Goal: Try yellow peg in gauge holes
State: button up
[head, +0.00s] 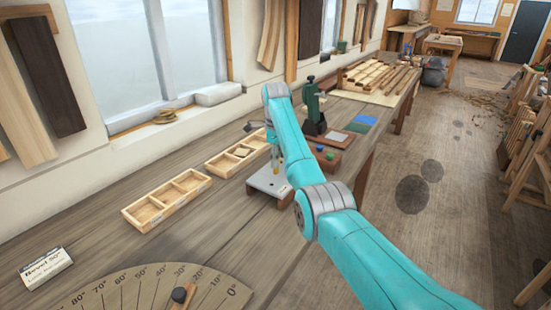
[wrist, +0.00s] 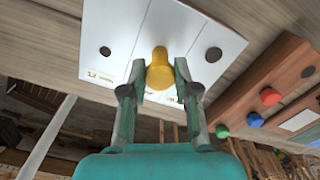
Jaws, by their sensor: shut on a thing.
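The yellow peg (wrist: 159,66) is between the fingertips of my gripper (wrist: 160,80), which is shut on it. The peg stands over the middle strip of the white gauge plate (wrist: 125,20) in the wrist view. One dark hole (wrist: 105,51) shows left of the peg and another (wrist: 213,54) right of it. The peg and fingers hide the plate beneath, so I cannot tell whether the peg is in a hole or above it. In the head view the gauge plate (head: 262,184) sits on the bench under my gripper (head: 274,158).
A wooden block with a red peg (wrist: 270,96), a blue peg (wrist: 254,119) and a green peg (wrist: 222,131) lies right of the plate. Wooden trays (head: 147,224) stand to the left. A green machine (head: 313,108) stands behind. A protractor board (head: 130,290) lies in front.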

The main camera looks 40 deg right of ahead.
dwell(0.3)
jog(key=shift+r, duration=1.6)
jog(key=shift+f, duration=0.1)
jog(key=shift+f, duration=0.9)
jog(key=shift+f, duration=0.5)
dwell(0.4)
jog(key=shift+r, duration=1.55)
jog(key=shift+d, duration=0.1)
